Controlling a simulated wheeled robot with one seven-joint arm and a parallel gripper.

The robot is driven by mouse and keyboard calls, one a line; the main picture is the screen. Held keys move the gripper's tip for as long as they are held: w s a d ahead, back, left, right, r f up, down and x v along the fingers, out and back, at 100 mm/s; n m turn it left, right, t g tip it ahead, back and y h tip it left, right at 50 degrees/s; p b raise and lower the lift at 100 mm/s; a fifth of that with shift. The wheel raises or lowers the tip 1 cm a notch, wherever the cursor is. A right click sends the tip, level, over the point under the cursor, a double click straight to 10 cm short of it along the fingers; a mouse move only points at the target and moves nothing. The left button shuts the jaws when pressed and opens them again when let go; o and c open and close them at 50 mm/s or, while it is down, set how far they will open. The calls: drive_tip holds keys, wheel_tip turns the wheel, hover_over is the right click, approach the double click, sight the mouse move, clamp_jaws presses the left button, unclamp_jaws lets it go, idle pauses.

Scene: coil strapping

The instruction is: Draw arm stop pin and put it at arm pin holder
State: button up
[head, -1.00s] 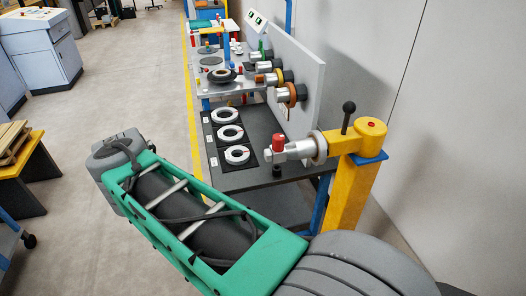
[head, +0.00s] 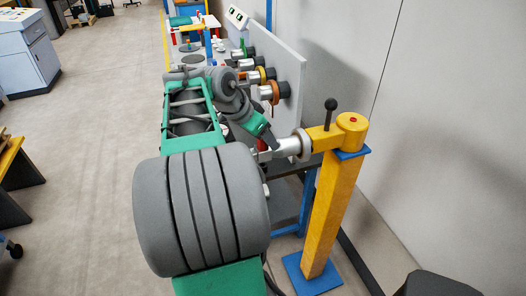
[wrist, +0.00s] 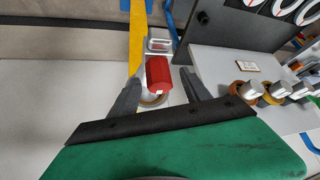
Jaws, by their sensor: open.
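A red cylinder (wrist: 158,75), which looks like the head of the arm stop pin, lies between my fingers in the wrist view. A pale ring shows just below it. My gripper (wrist: 160,77) is open, with one finger on each side of the red head; I cannot tell whether either touches it. In the head view, my gripper is at the free end of the silver arm (head: 287,147) on the yellow post (head: 331,205), and largely hides the red head. A black-knobbed lever (head: 331,105) stands on the yellow arm. I cannot identify the pin holder.
A grey upright panel (head: 290,65) with coloured spindles stands behind the arm. A wall is close on the right; open floor lies on the left.

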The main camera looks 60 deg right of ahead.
drive_tip(key=shift+c, duration=0.5)
clamp_jaws()
idle(0.3)
